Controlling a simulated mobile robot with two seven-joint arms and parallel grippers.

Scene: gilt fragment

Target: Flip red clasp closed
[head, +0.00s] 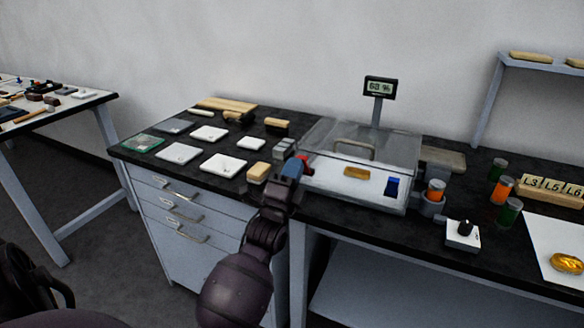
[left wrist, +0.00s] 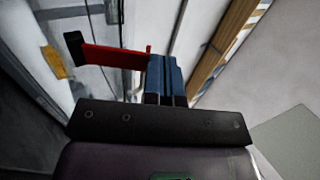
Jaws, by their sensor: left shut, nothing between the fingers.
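The red clasp (head: 306,168) shows as a small red patch at the left side of the clear-lidded box (head: 361,157). In the left wrist view it is a red bar (left wrist: 113,56) with a black end. My left gripper (head: 291,168), with blue fingers, is at the box's left side, right by the clasp, and partly hides it. In the left wrist view the fingers (left wrist: 165,74) are pressed together with nothing between them. The clasp's right end is at the fingers; I cannot tell whether they touch. My right gripper is not in view.
White tiles and blocks lie left, with a tan block (head: 258,172) close to my gripper. Jars (head: 435,191) stand right.

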